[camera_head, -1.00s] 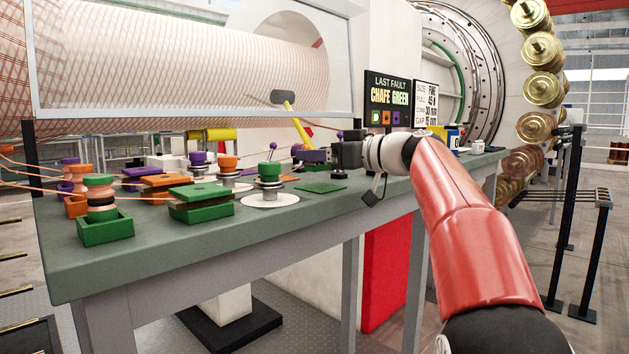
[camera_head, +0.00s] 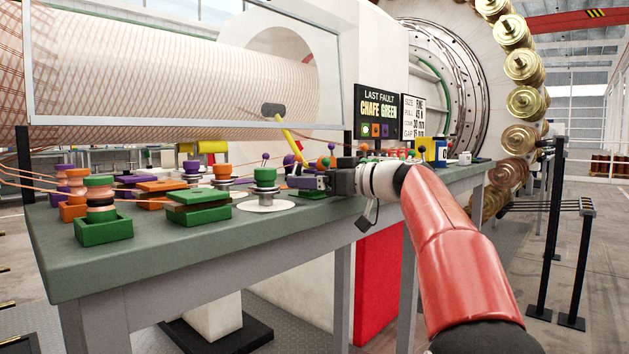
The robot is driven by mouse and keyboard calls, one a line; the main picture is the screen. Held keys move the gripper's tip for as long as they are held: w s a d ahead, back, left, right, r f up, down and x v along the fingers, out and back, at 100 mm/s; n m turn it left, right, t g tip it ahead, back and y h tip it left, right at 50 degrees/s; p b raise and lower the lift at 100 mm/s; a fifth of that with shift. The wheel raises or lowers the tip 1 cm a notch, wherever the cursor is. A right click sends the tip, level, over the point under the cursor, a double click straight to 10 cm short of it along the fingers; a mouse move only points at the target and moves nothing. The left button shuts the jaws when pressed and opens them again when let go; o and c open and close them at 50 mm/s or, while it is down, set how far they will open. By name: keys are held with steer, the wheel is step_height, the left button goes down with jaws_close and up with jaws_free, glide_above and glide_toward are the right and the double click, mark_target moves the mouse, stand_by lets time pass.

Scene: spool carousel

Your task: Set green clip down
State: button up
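My gripper (camera_head: 312,183) is low over the green workbench (camera_head: 290,238), seen from the side, with its fingers pointing left. It is right above a flat green pad (camera_head: 313,194), which it partly covers. Dark and purplish parts show at the fingertips; I cannot make out a green clip between them or whether they are closed. A green-topped spool post (camera_head: 265,176) on a white disc stands just left of the gripper. A stacked green block with a brown middle layer (camera_head: 198,208) lies further left.
A green tray with a spool (camera_head: 103,231) stands at the near left, with orange and purple sets behind it. A yellow-handled tool (camera_head: 289,137) leans behind the gripper. A fault sign (camera_head: 378,112) reads CHAFE GREEN. The bench front is clear.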

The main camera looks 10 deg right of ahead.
steer(key=shift+r, duration=0.25)
steer(key=b+v, duration=0.1)
steer(key=v, duration=1.1)
steer(key=shift+s, duration=0.1)
